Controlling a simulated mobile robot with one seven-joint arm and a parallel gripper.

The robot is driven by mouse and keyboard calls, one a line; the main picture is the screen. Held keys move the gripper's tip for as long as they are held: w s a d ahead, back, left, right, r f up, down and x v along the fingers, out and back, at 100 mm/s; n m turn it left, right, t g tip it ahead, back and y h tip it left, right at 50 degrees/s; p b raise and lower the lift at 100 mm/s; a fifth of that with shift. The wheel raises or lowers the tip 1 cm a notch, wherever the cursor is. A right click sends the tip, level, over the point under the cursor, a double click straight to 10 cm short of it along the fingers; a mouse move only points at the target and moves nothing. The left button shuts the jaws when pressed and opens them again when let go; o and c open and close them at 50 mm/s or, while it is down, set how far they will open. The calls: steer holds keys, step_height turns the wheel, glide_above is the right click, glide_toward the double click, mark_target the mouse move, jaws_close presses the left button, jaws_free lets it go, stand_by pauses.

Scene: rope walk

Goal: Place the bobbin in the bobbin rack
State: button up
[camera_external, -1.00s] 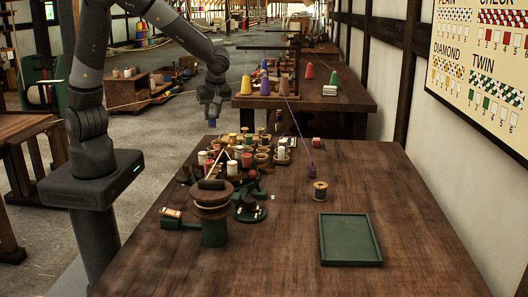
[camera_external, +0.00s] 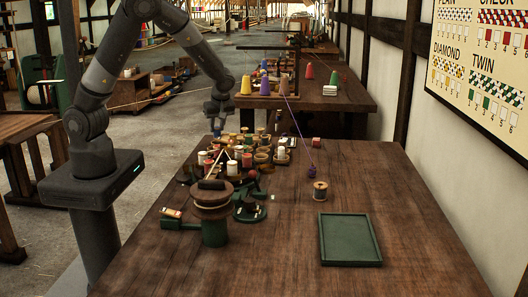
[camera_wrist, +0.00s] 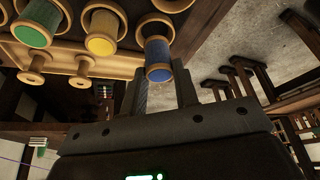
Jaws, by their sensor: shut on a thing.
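In the wrist view a blue bobbin (camera_wrist: 158,60) with pale wooden flanges sits at the tips of my gripper (camera_wrist: 162,80). The fingers are shut on it. The wooden bobbin rack (camera_wrist: 112,66) fills the upper left of that view, with a green bobbin (camera_wrist: 34,35), a yellow bobbin (camera_wrist: 101,45) and empty-looking wooden spools. The held bobbin appears beside the rack's edge; I cannot tell whether it touches. In the external view my gripper (camera_external: 217,118) points down at the far left of the bobbin cluster. The held bobbin is hard to make out there.
A green tray (camera_external: 349,240) lies at the right of the table. A wooden winder with a green base (camera_external: 213,232) stands at the left front. The right front of the table is clear.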

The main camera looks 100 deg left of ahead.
steer(key=shift+f, duration=1.2)
steer(key=shift+f, duration=0.15)
steer(key=o, duration=0.9)
steer(key=shift+o, duration=0.2)
steer(key=v, duration=1.2)
steer(key=shift+d, duration=0.15)
